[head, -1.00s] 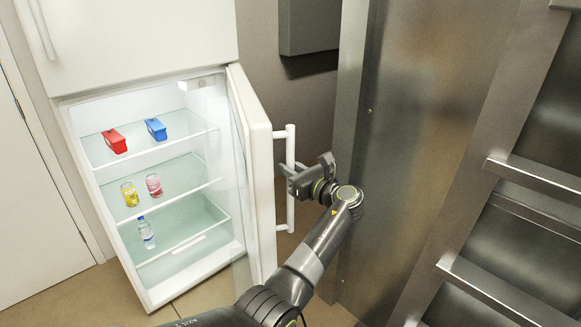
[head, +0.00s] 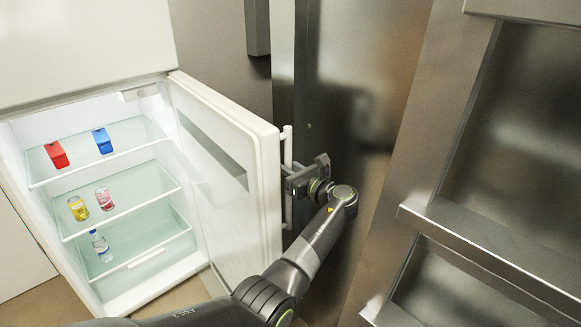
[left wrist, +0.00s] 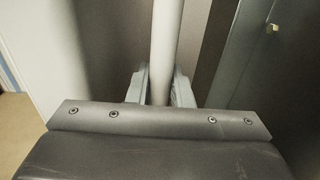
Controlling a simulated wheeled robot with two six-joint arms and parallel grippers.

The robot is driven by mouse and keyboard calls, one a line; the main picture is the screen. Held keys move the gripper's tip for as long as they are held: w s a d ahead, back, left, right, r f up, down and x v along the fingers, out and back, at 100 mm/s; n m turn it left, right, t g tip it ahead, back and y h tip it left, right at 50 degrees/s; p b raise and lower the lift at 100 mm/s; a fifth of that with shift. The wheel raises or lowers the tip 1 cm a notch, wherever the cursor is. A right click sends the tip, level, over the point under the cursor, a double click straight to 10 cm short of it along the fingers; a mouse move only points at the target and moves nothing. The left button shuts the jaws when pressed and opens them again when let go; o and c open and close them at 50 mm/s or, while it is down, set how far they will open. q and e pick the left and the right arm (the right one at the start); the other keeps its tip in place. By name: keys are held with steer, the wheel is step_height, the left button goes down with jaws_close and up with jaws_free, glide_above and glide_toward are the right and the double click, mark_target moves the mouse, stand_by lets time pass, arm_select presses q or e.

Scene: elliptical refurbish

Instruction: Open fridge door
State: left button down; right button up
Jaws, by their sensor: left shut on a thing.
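The white fridge (head: 90,45) stands at the left in the head view, with its lower compartment open. Its lower door (head: 262,215) is swung out to the right, on the right-hand side of the opening. The door's white vertical handle (head: 287,146) is on the outer face. My left gripper (head: 290,181) is shut on this handle. In the left wrist view the handle bar (left wrist: 166,50) runs between the two fingers (left wrist: 159,88). The grip hides part of the handle in the head view. My right gripper is not in view.
Inside are a red box (head: 57,154), a blue box (head: 103,140), a yellow can (head: 78,208), a pink can (head: 104,198) and a bottle (head: 101,246) on shelves. A metal panel (head: 345,90) stands close to the right of my gripper and the door. Metal shelving (head: 490,240) is further right.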

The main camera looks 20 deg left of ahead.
arm_select(q)
steer(key=shift+w+f, duration=0.1)
steer(key=shift+w, duration=0.05)
steer(key=c, duration=1.3)
jaws_free()
steer(key=shift+c, duration=0.2)
